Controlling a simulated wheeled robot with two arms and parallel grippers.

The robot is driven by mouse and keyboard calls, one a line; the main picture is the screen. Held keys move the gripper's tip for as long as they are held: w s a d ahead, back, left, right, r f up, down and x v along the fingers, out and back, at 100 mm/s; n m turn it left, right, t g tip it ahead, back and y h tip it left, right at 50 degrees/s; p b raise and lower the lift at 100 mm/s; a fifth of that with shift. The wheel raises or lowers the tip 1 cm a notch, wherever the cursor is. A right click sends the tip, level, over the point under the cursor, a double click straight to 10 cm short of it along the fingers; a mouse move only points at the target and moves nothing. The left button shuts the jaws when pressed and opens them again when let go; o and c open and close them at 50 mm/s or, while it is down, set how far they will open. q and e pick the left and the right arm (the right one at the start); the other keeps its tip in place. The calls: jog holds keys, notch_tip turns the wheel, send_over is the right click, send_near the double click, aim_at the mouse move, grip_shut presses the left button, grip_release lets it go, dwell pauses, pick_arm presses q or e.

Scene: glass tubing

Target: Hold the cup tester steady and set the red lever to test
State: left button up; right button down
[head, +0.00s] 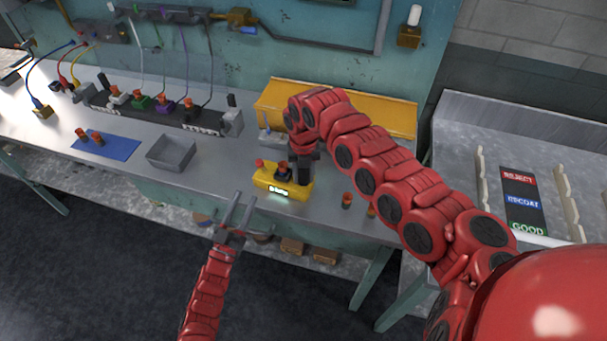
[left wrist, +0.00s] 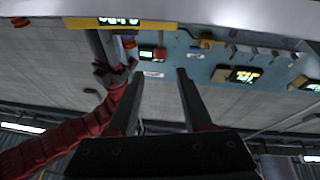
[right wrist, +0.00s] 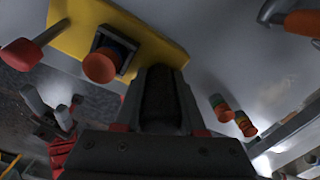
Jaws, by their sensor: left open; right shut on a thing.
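The cup tester (head: 297,190) is a yellow box with a lit display on its front, standing near the bench's front edge. Its red lever (head: 260,163) stands at the left end; it also shows in the right wrist view (right wrist: 20,54). An orange-topped cup (right wrist: 100,66) sits in a dark socket beside the lever. My right gripper (head: 302,178) is shut on the right end of the tester; its fingertips overlap the yellow body in the right wrist view (right wrist: 160,75). My left gripper (head: 239,208) is open and empty, in front of the bench edge, left of the tester.
A grey tray (head: 171,153) and a blue mat (head: 106,147) with orange-topped cups lie to the left. More such cups (head: 347,200) stand right of the tester. A yellow sloped panel (head: 380,117) stands behind. A side table (head: 460,140) with a sorting board is at right.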

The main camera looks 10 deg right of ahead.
aim_at(259, 167)
pick_arm(q)
jog(key=shift+c, duration=0.7)
jog(key=s+f+y, duration=0.1)
jog(key=s, duration=0.1)
jog(key=s+f+n+t+y, duration=0.1)
jog(key=s, duration=0.1)
jog(key=s+f+t+y, duration=0.1)
jog(key=s, duration=0.1)
jog(key=shift+s+a, duration=0.1)
jog(key=shift+a, duration=0.1)
grip_shut()
jog(key=x, duration=1.4)
jog(key=shift+a+r, duration=0.1)
